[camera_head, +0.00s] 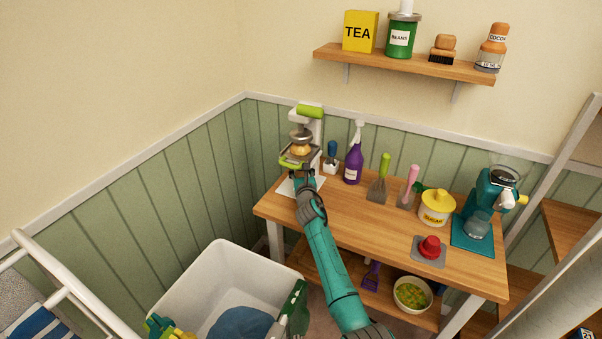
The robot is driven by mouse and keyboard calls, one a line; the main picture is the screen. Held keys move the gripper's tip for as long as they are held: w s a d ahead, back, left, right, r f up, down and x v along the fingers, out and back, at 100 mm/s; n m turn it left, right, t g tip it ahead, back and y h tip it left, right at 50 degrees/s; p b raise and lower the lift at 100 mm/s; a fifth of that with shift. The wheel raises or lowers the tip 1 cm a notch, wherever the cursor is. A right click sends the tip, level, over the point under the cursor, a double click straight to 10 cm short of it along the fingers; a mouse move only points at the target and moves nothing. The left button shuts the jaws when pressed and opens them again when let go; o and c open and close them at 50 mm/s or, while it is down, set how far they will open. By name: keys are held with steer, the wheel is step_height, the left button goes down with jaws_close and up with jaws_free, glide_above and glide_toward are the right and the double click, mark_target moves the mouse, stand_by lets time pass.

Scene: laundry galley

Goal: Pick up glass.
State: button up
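A clear glass (479,224) stands on the right of the wooden table, on a teal base in front of the teal machine (482,193). My arm reaches up from the bottom of the picture, and my gripper (300,172) is at the table's back left. It is in front of a white appliance with a green top (310,113), well apart from the glass. My fingers are small and partly hidden by the wrist, so I cannot tell whether they are open or shut.
Between my gripper and the glass stand a purple spray bottle (353,167), upright utensils (378,185), a yellow-lidded sugar jar (437,208) and a red object (430,246) on a grey mat. A white bin (215,280) stands below left. A shelf (400,64) hangs above.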

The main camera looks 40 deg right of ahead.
steer(key=shift+r, duration=0.15)
steer(key=shift+r, duration=0.7)
steer(key=v, duration=1.8)
steer(key=s+d+r+m+g+h, duration=0.45)
steer(key=s+r, duration=0.25)
steer(key=s, duration=0.2)
steer(key=shift+g, duration=0.35)
steer(key=shift+a+f, duration=0.15)
steer(key=shift+f, duration=2.15)
steer(key=shift+a+f, duration=0.1)
steer(key=shift+f, duration=2.15)
steer(key=shift+f, duration=0.15)
